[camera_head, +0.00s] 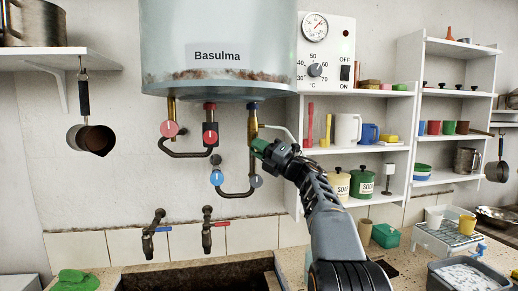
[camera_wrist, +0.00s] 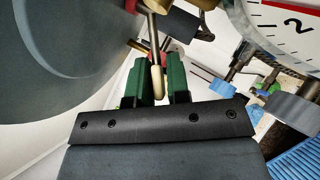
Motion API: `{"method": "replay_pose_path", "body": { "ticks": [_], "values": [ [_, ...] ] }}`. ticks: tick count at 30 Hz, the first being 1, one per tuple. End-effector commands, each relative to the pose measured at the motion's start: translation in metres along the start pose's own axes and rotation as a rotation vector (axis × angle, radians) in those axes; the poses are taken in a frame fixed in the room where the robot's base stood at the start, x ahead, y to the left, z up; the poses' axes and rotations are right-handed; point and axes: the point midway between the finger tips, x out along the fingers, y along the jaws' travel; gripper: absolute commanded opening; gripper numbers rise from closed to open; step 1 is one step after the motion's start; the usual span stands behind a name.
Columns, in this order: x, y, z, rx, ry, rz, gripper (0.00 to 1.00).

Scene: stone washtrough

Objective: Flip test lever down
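The test lever is a thin metal rod with a cream tip. In the head view the lever (camera_head: 279,129) slants down to the right from the brass fitting (camera_head: 252,124) under the right side of the water tank. My gripper (camera_head: 259,148) is just below the lever and the fitting, its green fingers pointing left. In the wrist view the cream tip of the lever (camera_wrist: 157,78) appears in line with the gap between the green fingers of my gripper (camera_wrist: 163,75). The fingers stand a little apart. I cannot tell whether they touch the lever.
The tank (camera_head: 215,45) labelled Basulma hangs above. A red valve (camera_head: 210,134) and a blue valve (camera_head: 217,178) sit on pipes left of my gripper. The dial panel (camera_head: 327,50) and shelves (camera_head: 360,149) are to the right.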

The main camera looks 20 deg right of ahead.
Motion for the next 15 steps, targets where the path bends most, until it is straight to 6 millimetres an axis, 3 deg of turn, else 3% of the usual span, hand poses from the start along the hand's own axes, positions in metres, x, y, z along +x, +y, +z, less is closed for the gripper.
{"method": "replay_pose_path", "body": {
  "ticks": [5, 15],
  "values": [
    [-0.0002, -0.0002, 0.0001, 0.001, 0.000, -0.001, 0.34],
    [-0.0071, -0.0008, 0.0000, 0.001, -0.001, -0.001, 0.34]
  ]
}}
